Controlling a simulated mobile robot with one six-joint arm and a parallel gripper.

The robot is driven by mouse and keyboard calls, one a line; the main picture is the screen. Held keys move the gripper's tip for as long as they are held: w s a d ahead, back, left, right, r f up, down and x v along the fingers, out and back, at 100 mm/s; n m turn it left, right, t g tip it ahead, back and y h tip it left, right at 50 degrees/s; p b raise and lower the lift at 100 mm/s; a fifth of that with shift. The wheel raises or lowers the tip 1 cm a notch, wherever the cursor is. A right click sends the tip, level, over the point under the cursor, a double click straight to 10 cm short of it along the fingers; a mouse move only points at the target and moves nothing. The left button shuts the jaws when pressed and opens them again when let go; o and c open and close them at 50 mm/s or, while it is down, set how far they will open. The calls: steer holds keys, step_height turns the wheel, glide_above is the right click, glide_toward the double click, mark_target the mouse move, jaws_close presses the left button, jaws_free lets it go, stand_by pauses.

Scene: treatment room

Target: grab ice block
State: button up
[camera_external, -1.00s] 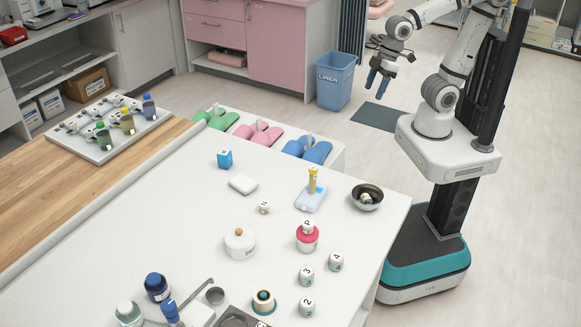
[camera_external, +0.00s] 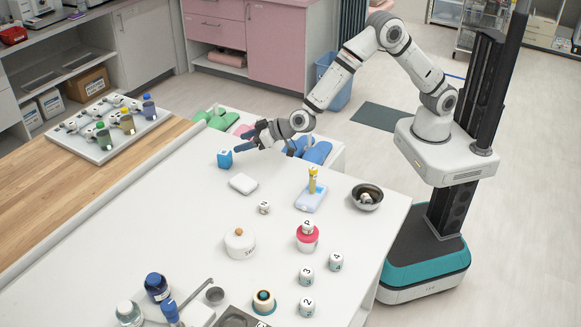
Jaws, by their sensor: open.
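A small blue cube (camera_external: 225,160) with a white marking, which may be the ice block, sits upright near the far edge of the white table. My gripper (camera_external: 243,138) is open and empty, its dark blue fingers pointing left. In the picture it is just up and right of the cube, apparently above the table and not around the cube. I cannot tell the exact gap. A pale blue flat block (camera_external: 311,201) lies farther right, with a yellow cylinder (camera_external: 312,180) on it.
A white flat block (camera_external: 243,184) lies near the cube. The table left of the cube is clear.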

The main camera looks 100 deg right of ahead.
mark_target(229, 153)
steer(key=f, duration=0.1)
steer(key=d+f+h, duration=0.1)
steer(key=f, duration=0.1)
steer(key=w+f+m+h, duration=0.1)
steer(key=shift+d+f, duration=0.2)
steer(key=shift+d, duration=0.1)
steer(key=p+x, duration=0.1)
steer(key=x, duration=0.6)
steer(key=shift+w+d+f, duration=0.25)
steer(key=shift+f, duration=0.1)
steer(key=c, duration=1.1)
